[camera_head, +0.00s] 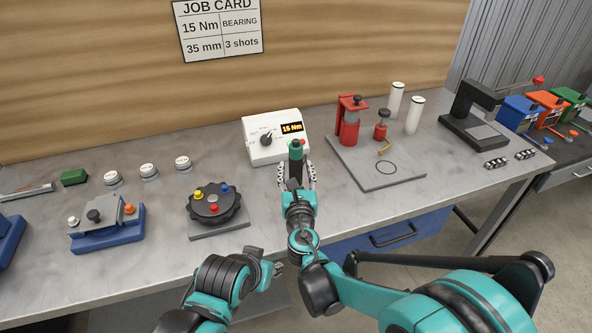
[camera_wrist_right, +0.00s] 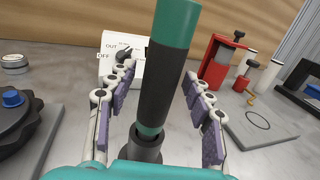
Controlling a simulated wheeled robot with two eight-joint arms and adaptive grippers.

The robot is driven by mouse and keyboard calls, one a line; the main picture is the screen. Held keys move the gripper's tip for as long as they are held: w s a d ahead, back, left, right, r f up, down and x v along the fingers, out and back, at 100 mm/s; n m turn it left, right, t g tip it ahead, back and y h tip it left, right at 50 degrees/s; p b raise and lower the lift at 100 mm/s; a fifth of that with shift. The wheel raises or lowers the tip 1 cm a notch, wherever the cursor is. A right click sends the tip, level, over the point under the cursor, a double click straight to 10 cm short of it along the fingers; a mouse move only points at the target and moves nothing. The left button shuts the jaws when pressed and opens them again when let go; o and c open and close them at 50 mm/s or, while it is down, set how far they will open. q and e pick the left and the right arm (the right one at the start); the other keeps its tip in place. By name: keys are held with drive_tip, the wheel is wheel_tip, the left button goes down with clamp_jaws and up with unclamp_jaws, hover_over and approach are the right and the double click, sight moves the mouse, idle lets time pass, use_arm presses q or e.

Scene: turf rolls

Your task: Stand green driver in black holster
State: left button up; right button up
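The green driver (camera_wrist_right: 172,75) has a green top and a black grip, and is roughly upright, leaning slightly in the right wrist view. Its lower end meets the mouth of the black holster (camera_wrist_right: 147,149), apparently inside it. In the head view the driver's green top (camera_head: 295,149) shows in front of the white box; the holster is hidden there by my gripper. My right gripper (camera_wrist_right: 160,107) is open, its fingers on both sides of the driver with visible gaps. My left gripper (camera_head: 267,264) is low, in front of the bench; its fingers are too unclear to judge.
The white box with a 15 Nm display (camera_head: 262,152) stands just behind the driver. A black dial (camera_head: 214,203) on a grey plate is to the left. A grey plate (camera_head: 362,178) with a red press (camera_head: 349,122) is to the right. The bench between them is clear.

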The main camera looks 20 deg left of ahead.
drive_tip(key=shift+r, duration=0.25)
drive_tip(key=p+v, duration=0.2)
drive_tip(key=v, duration=1)
drive_tip(key=d+f+m+g+h, duration=0.2)
drive_tip(key=d+m+g+h, duration=0.45)
drive_tip(key=d+m, duration=1.7)
drive_tip(key=s+d+f+m+g, duration=0.1)
drive_tip(key=s+d+f+m, duration=0.1)
drive_tip(key=s+d+m, duration=0.2)
drive_tip(key=s+d+f+m+g, duration=0.2)
drive_tip(key=s+d+m, duration=0.2)
drive_tip(key=s+m, duration=0.6)
drive_tip(key=shift+m+y, duration=0.35)
drive_tip(key=shift+m, duration=0.8)
